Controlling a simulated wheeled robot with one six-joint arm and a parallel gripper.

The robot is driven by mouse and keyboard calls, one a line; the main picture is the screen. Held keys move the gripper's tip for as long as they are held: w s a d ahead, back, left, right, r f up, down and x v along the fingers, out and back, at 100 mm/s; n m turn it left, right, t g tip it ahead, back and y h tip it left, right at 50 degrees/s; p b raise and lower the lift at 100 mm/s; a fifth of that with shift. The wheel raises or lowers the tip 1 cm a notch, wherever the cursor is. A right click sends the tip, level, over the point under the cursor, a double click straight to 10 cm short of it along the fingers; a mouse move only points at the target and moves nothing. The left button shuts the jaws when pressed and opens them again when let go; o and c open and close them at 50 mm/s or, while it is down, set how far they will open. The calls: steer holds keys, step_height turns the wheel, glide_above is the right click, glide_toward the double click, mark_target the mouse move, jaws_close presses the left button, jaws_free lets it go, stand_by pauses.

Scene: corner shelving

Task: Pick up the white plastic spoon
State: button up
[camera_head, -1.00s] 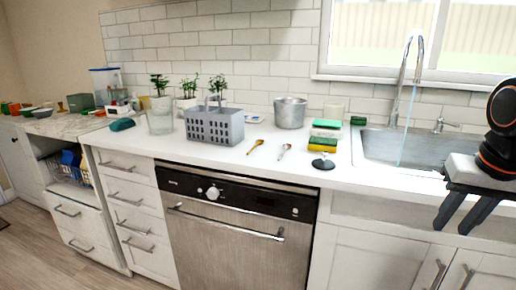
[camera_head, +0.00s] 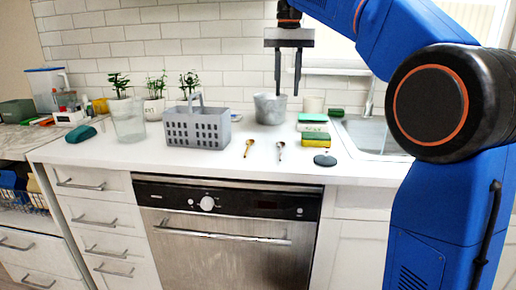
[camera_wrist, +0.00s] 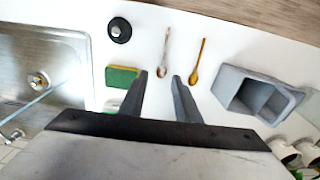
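A pale, whitish spoon (camera_head: 280,150) lies on the white counter, near the front edge. In the wrist view the spoon (camera_wrist: 165,55) lies ahead of my fingertips, nearly in line with the gap between them. A golden-brown spoon (camera_head: 249,147) lies beside it; it also shows in the wrist view (camera_wrist: 198,62). My gripper (camera_head: 287,92) is open and empty, pointing down above the counter near the metal pot. The wrist view shows its two dark fingers (camera_wrist: 160,77) spread apart with counter between them.
A grey basket (camera_head: 197,130) stands left of the spoons and a metal pot (camera_head: 270,109) behind them. Sponges (camera_head: 315,139) and a dark round stopper (camera_head: 325,160) lie to the right. The sink (camera_head: 372,137) is farther right. The counter around the spoons is clear.

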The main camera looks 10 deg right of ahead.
mark_target(281, 147)
steer(key=f, duration=1.1)
steer(key=a+f, duration=0.1)
steer(key=f, duration=0.5)
steer(key=shift+w+f, duration=0.1)
steer(key=shift+w, duration=0.1)
jaws_close()
